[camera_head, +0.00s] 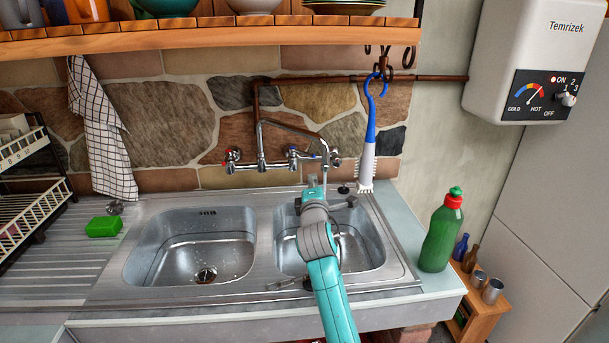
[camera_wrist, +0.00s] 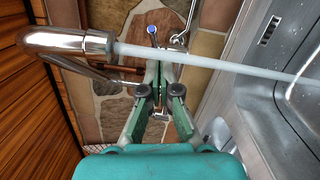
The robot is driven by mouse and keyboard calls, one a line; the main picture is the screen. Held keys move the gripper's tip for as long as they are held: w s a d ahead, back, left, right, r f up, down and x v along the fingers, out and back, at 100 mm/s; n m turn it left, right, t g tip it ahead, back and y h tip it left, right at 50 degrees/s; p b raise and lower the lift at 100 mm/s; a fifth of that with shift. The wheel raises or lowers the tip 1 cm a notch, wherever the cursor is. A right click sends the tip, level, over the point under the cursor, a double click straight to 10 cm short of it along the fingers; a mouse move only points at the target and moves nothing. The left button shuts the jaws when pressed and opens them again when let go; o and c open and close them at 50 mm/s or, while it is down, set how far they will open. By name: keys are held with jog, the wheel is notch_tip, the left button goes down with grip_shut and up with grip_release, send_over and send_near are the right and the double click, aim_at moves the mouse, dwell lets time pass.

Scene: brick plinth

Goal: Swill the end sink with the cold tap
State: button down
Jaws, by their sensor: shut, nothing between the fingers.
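The chrome wall mixer has a red-marked hot tap (camera_head: 232,155) at left and a blue-marked cold tap (camera_head: 292,153) at right. The blue mark also shows in the wrist view (camera_wrist: 152,30). The spout (camera_head: 335,157) hangs over the right-hand sink (camera_head: 368,245). In the wrist view, a pale stream of water (camera_wrist: 210,61) runs from the spout mouth (camera_wrist: 98,43). My gripper (camera_wrist: 161,76) is shut and empty, in front of the wall close to the cold tap; contact cannot be told. My arm hides part of the right sink.
The left sink (camera_head: 190,245) has wet drops in it. A green sponge (camera_head: 103,227) lies left of it. A blue-and-white brush (camera_head: 368,150) hangs from the shelf (camera_head: 200,38) near the spout. A green bottle (camera_head: 441,235) stands right of the sinks. A checked towel (camera_head: 103,140) hangs at left.

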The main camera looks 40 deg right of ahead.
jog(key=w+a+f+t, duration=0.1)
jog(key=w+a, duration=0.1)
jog(key=a, duration=0.3)
jog(key=w+d+r, duration=0.2)
jog(key=w+d, duration=0.4)
jog(key=d, duration=0.4)
jog(key=shift+w+d, duration=0.25)
jog(key=shift+w, duration=0.1)
jog(key=shift+s+d, duration=0.15)
jog(key=shift+d, duration=0.6)
jog(key=shift+s+d, duration=0.1)
jog(key=shift+d, duration=0.65)
jog(key=shift+a, duration=0.1)
